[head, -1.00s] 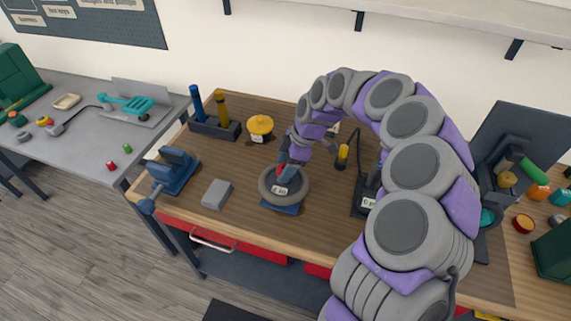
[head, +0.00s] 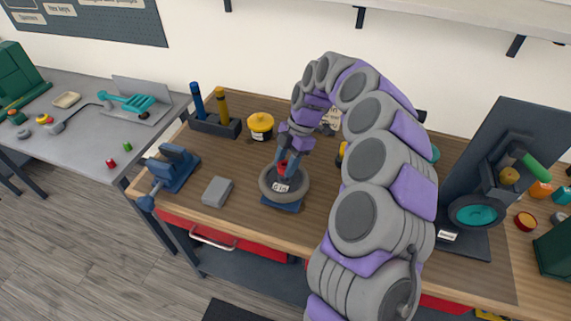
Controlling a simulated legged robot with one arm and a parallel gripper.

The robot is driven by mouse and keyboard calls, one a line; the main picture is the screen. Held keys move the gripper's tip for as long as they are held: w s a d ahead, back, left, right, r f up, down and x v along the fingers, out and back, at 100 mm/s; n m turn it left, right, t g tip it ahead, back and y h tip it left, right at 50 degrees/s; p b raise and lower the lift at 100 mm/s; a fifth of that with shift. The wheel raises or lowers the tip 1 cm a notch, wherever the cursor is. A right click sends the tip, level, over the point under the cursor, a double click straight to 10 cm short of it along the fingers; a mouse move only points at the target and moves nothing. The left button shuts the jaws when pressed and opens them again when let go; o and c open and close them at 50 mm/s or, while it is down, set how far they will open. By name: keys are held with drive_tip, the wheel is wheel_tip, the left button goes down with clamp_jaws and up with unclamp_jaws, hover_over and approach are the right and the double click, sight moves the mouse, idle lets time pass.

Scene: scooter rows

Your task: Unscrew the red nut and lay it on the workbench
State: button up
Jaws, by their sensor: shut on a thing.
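A grey wheel (head: 304,186) lies flat on a small blue stand (head: 284,205) on the wooden workbench (head: 240,215), with a white label on its front. The red nut (head: 282,168) shows as a small red patch at the wheel's middle. My gripper (head: 285,169) reaches down from above, with its fingers at the wheel's centre, shut on the red nut. The fingers partly hide the nut, and I cannot tell whether it is still threaded on.
A blue vise (head: 174,170) and a grey block (head: 217,192) stand left of the wheel. A yellow-lidded pot (head: 261,126) and a tool holder (head: 214,127) are behind. A dark stand (head: 515,150) is at right. Bare bench lies around the grey block.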

drive_tip(key=n, duration=0.2)
drive_tip(key=n+g+h, duration=0.1)
drive_tip(key=n, duration=0.2)
drive_tip(key=shift+w+f+g, duration=0.1)
drive_tip(key=shift+w+g, duration=0.05)
drive_tip(key=shift+g, duration=0.15)
drive_tip(key=n+h, duration=0.1)
drive_tip(key=n, duration=0.2)
drive_tip(key=shift+h, duration=0.3)
drive_tip(key=o, duration=1.1)
drive_tip(key=shift+d+g, duration=0.3)
drive_tip(key=shift+a, duration=0.1)
drive_tip(key=shift+a, duration=0.1)
